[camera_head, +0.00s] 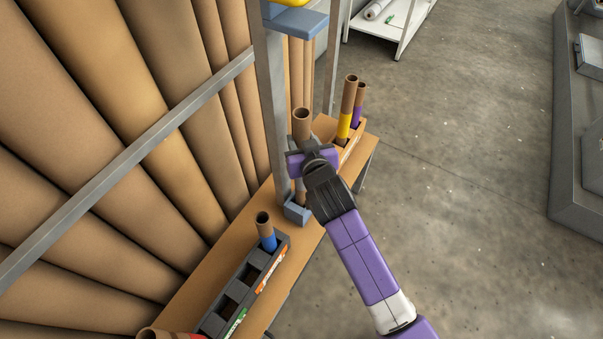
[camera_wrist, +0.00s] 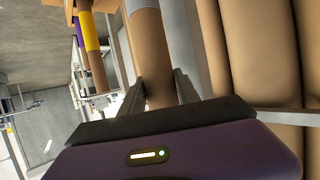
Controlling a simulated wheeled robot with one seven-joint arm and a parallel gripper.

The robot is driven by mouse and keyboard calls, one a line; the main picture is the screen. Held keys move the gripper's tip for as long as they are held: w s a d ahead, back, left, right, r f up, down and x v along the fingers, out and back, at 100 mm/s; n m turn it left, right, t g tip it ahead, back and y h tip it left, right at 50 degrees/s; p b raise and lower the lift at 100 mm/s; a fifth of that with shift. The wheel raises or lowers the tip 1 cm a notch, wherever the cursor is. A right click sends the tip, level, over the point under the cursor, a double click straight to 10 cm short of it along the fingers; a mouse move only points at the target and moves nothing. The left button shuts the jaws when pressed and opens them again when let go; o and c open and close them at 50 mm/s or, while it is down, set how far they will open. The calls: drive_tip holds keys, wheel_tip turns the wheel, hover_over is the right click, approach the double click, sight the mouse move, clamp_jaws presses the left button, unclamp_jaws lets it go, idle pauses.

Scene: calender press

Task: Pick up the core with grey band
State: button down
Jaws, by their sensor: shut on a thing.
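The core with grey band is a brown cardboard tube (camera_head: 301,120) whose open top rises above my gripper (camera_head: 311,158) in the head view. In the wrist view the tube (camera_wrist: 152,52) stands between the two fingers of my gripper (camera_wrist: 158,92), which are shut on it. Its pale grey band (camera_wrist: 138,5) shows at the top edge of the wrist view.
A grey metal post (camera_head: 271,95) stands close left of my gripper, with a blue-grey block (camera_head: 297,212) at its foot. Yellow-band (camera_head: 346,108) and purple-band (camera_head: 359,104) cores stand behind. A blue-band core (camera_head: 265,230) stands in a dark rack (camera_head: 222,307). Floor to the right is clear.

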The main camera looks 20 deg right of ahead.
sight(303, 107)
idle(0.4)
drive_tip(key=shift+s+d+r, duration=0.1)
drive_tip(key=shift+s+r, duration=0.05)
drive_tip(key=shift+r, duration=0.2)
wheel_tip(303, 107, up, 11)
drive_tip(key=shift+f, duration=0.1)
drive_tip(key=s+d+b, duration=0.2)
drive_tip(key=s+d, duration=0.9)
drive_tip(key=s, duration=0.5)
drive_tip(key=shift+d, duration=0.3)
